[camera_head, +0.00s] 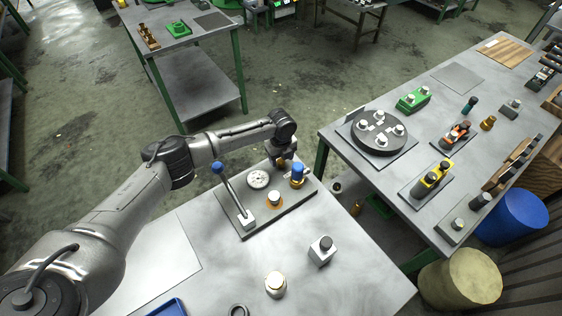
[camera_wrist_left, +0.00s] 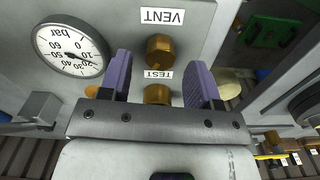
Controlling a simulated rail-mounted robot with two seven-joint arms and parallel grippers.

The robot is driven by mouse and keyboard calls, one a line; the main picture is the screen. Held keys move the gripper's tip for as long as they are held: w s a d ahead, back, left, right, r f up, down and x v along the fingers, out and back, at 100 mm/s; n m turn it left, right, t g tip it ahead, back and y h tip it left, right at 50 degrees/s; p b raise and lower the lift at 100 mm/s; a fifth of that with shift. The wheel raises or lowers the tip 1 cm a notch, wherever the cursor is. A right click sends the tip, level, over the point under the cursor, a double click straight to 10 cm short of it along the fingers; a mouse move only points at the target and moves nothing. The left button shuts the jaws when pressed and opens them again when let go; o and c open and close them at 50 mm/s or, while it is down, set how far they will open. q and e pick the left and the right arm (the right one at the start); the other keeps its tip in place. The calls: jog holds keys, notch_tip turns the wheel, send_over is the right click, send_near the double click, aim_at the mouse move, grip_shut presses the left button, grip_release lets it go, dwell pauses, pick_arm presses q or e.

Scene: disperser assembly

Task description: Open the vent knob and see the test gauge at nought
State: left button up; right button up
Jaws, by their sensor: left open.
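The pressure gauge (camera_head: 258,180) is a white dial on the grey test rig plate (camera_head: 240,226). In the left wrist view the gauge (camera_wrist_left: 72,50) shows "bar" and a scale to 60; its thin needle is too fine to read surely. A brass vent knob (camera_wrist_left: 159,47) sits beside the upside-down VENT label (camera_wrist_left: 162,16). A second brass fitting (camera_wrist_left: 157,94) sits by the TEST label (camera_wrist_left: 158,74), partly hidden by my gripper. My left gripper (camera_head: 284,162) is open over the rig's far edge, its purple fingers (camera_wrist_left: 162,60) on either side of the vent knob; contact cannot be told.
A lever with a blue ball (camera_head: 217,168) rises from the rig's left side, and a blue-topped fitting (camera_head: 297,171) stands right of my gripper. A grey block (camera_head: 321,250) and a round brass-rimmed part (camera_head: 275,285) stand in front. The right bench (camera_head: 350,158) holds several parts.

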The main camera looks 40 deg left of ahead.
pick_arm(q)
jog(key=shift+f, duration=1.15)
jog(key=shift+c, duration=0.3)
